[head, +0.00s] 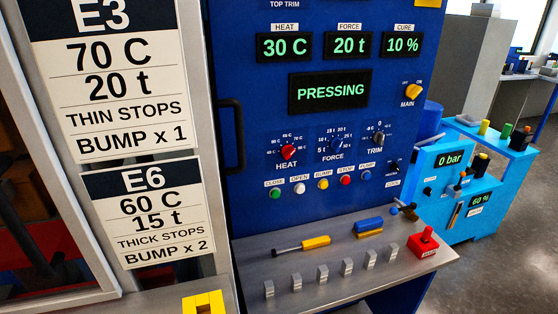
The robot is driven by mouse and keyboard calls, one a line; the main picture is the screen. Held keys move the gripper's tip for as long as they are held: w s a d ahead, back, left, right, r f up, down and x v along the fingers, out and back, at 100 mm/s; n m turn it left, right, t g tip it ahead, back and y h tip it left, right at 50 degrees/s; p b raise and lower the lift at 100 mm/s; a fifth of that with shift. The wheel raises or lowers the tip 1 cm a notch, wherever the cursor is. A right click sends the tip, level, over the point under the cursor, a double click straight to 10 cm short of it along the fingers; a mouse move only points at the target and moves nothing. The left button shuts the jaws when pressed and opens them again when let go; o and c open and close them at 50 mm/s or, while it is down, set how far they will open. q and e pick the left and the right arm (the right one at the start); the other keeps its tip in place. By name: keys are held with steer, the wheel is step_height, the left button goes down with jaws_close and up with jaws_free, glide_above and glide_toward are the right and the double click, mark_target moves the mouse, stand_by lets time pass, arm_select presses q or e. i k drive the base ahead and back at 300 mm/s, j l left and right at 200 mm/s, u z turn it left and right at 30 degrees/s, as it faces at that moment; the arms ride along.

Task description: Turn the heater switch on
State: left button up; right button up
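The blue press panel (255,100) fills the middle of the head view. I cannot make out a switch clearly labelled as the heater switch. A small dark switch (393,167) sits at the panel's lower right, and its label is too small to read. A red HEAT knob (288,152) sits at the lower left of the panel, and the heat display (284,46) reads 30 C. A yellow MAIN rotary switch (412,91) is at the upper right. Neither of my grippers is in view.
A row of coloured buttons (323,184) runs below the knobs. The grey shelf (340,285) carries a yellow-handled tool (315,242), a blue-and-yellow brush (368,226), several metal blocks and a red push button (427,237). A black handle (231,135) stands at left. A light-blue unit (480,210) is at right.

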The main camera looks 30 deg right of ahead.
mark_target(395, 166)
steer(key=z, duration=1.75)
steer(key=i+l+u, duration=0.1)
steer(key=l+u, duration=0.5)
steer(key=u, duration=0.15)
steer(key=l+u, duration=0.4)
steer(key=i+j, duration=0.05)
